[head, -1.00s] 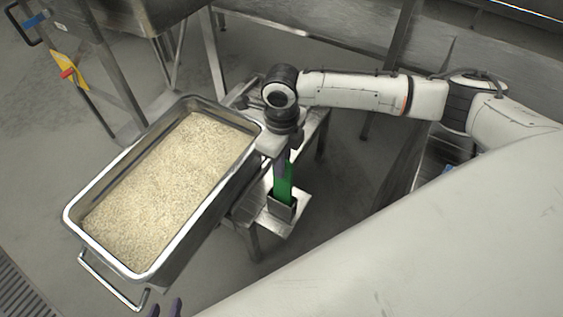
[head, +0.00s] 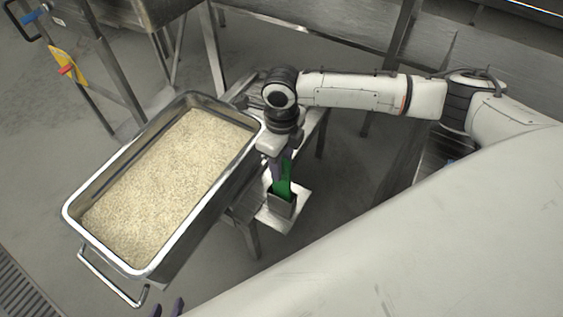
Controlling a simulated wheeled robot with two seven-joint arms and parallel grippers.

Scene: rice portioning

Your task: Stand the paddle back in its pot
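The green paddle (head: 285,187) stands roughly upright, its lower end inside the small metal pot (head: 282,207). My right gripper (head: 281,170) reaches down over the paddle from above. Its dark finger is alongside the paddle's upper part. The wrist and that finger hide the paddle's top, so I cannot tell whether the gripper is shut on it. My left gripper (head: 168,309) shows only as two dark fingertips at the bottom edge, apart and with nothing between them, well away from the pot.
A large steel pan (head: 190,235) full of rice stands left of the pot, with a wire handle at its near end. The pot sits on a small metal shelf (head: 297,212) beside a steel stand. Grey floor is clear to the right of the shelf.

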